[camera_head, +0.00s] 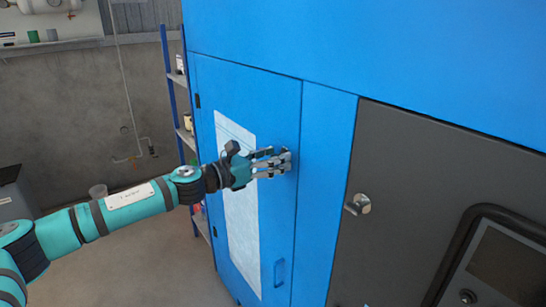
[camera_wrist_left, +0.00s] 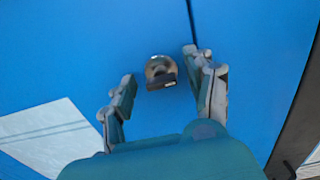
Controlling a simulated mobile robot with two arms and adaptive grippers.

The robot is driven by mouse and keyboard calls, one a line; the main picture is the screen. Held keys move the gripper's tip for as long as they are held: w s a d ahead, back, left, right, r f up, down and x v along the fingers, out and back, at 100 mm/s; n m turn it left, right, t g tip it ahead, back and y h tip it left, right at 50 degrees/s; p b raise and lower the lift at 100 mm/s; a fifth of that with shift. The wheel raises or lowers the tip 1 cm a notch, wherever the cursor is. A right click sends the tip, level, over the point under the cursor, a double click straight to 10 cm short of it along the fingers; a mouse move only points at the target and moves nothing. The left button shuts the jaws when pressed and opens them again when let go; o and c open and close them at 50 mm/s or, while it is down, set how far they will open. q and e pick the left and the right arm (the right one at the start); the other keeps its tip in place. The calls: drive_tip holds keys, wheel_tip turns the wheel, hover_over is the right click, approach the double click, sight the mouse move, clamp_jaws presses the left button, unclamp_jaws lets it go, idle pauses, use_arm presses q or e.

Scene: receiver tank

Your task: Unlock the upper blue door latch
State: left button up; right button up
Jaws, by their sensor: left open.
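The blue door (camera_head: 275,110) is closed, with a white sheet on its front. The upper latch (camera_wrist_left: 160,70) is a small round metal piece with a dark tab, near the door's edge seam. In the left wrist view it sits between the two spread fingers of my left gripper, with visible gaps on both sides. In the head view my left gripper (camera_head: 277,160) reaches in from the left to the door's right edge, and its fingers largely hide the latch. The gripper is open and holds nothing. My right gripper is not in view.
A grey panel (camera_head: 420,170) with its own silver latch (camera_head: 358,204) lies to the right. A dark framed screen (camera_head: 505,265) is at lower right. A shelf rack (camera_head: 186,135) stands behind, left of the cabinet.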

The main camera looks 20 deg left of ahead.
use_arm(q)
drive_tip(key=shift+c, duration=0.3)
clamp_jaws()
drive_tip(key=n+p, duration=0.6)
drive_tip(key=n, duration=0.3)
drive_tip(key=n+p, duration=0.6)
drive_tip(key=n, duration=0.2)
drive_tip(key=shift+a+f+n, duration=0.15)
drive_tip(key=shift+f+n, duration=0.05)
drive_tip(key=shift+n, duration=0.2)
idle(0.5)
